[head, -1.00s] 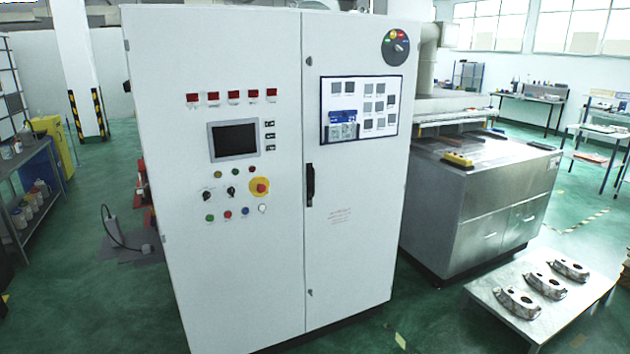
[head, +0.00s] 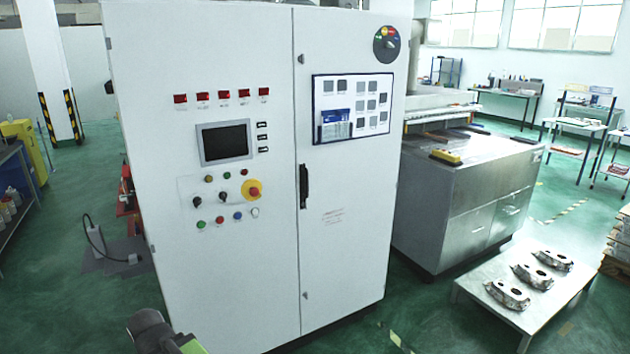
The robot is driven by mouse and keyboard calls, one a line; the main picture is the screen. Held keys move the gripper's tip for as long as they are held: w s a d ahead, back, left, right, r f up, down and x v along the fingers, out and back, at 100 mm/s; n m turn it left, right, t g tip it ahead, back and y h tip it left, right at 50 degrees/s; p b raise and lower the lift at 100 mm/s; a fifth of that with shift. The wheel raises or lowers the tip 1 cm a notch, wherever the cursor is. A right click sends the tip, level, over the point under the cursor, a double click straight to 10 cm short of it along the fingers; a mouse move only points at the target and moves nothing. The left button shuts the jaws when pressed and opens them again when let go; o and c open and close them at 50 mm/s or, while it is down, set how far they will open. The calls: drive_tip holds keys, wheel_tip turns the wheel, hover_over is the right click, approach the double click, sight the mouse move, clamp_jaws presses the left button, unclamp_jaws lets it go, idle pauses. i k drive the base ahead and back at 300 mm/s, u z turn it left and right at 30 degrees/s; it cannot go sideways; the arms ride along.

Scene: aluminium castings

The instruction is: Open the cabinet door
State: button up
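The tall white cabinet (head: 225,285) stands in the middle of the head view. Its right-hand door (head: 345,245) looks shut, flush with the left panel along a vertical seam. A black handle (head: 304,186) sits upright on the door's left edge, beside the seam. A dark grey and green part of my arm shows at the bottom edge, left of centre, in front of the cabinet. The fingertips of my gripper cannot be made out, and nothing of mine touches the handle.
A metal-sided machine (head: 455,205) stands right of the cabinet. A low table (head: 500,318) with castings (head: 530,276) stands in front of it. A shelf (head: 20,190) is at the far left.

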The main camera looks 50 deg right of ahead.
sight(346, 186)
drive_tip(key=i, duration=1)
